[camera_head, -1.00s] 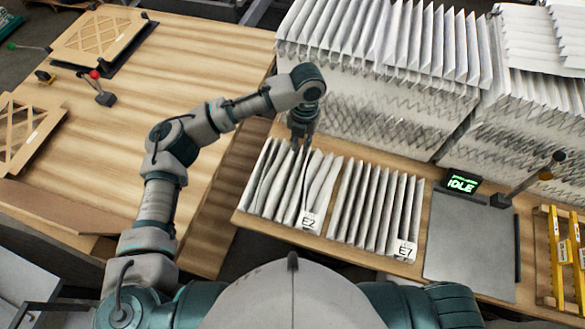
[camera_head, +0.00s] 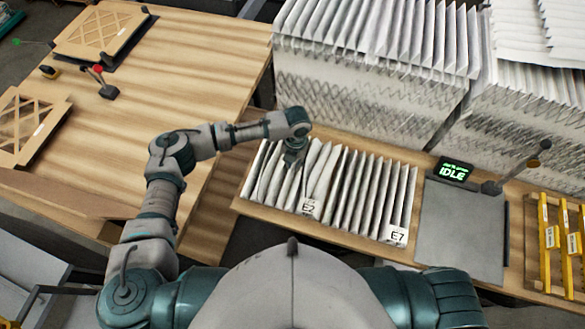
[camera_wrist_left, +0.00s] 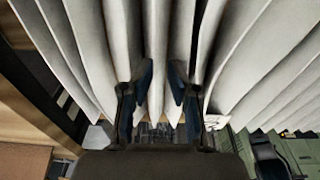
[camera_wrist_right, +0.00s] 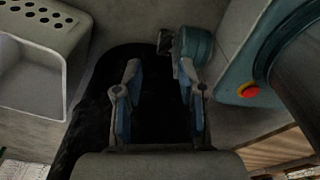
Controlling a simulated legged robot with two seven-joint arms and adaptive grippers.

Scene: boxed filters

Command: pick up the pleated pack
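Two white pleated packs stand side by side on the wooden bench, the E2 pack (camera_head: 272,180) on the left and the E7 pack (camera_head: 372,195) on the right. Their neighbouring sides look close or touching. My left gripper (camera_head: 290,157) is down at the far part of the E2 pack, its tips hidden among the pleats. In the left wrist view, the fingers (camera_wrist_left: 160,80) are partly closed with pale pleat material between them; whether they grip it is unclear. My right gripper (camera_wrist_right: 160,80) is open and empty, away from the packs, and out of the head view.
Large stacks of pleated white media (camera_head: 370,90) stand behind the packs. To the right are a grey plate (camera_head: 462,235), a display reading IDLE (camera_head: 453,172) and a yellow rack (camera_head: 550,245). A wooden table (camera_head: 190,70) with frames is left.

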